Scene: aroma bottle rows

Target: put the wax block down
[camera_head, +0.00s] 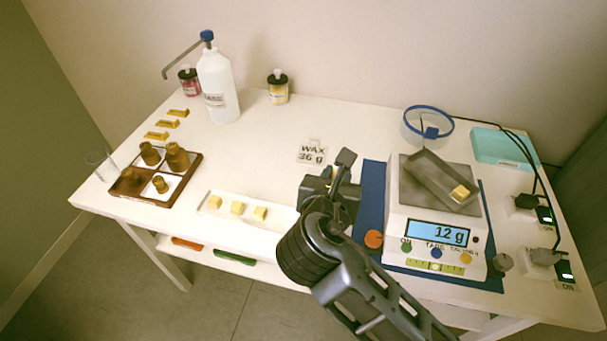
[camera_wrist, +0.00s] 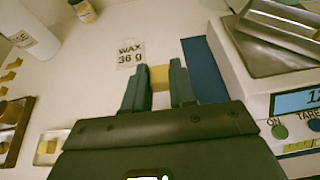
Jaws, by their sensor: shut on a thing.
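My gripper (camera_wrist: 158,88) is shut on a yellow wax block (camera_wrist: 159,77), which shows between its two fingertips in the wrist view. In the head view my gripper (camera_head: 335,180) is over the table between the wax tray and the scale, and it hides the held block. Several other wax blocks (camera_head: 238,208) sit in a white tray (camera_head: 285,219) left of my gripper. One wax block (camera_head: 460,193) lies in a grey metal pan (camera_head: 430,176) on the white scale (camera_head: 396,235), whose display reads 12 g. A card (camera_head: 312,154) reads "WAX 36 g".
A blue mat (camera_head: 368,205) lies under the scale. A blue-rimmed bowl (camera_head: 408,125), teal box (camera_head: 505,148) and cables are at right. The table's back middle is clear.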

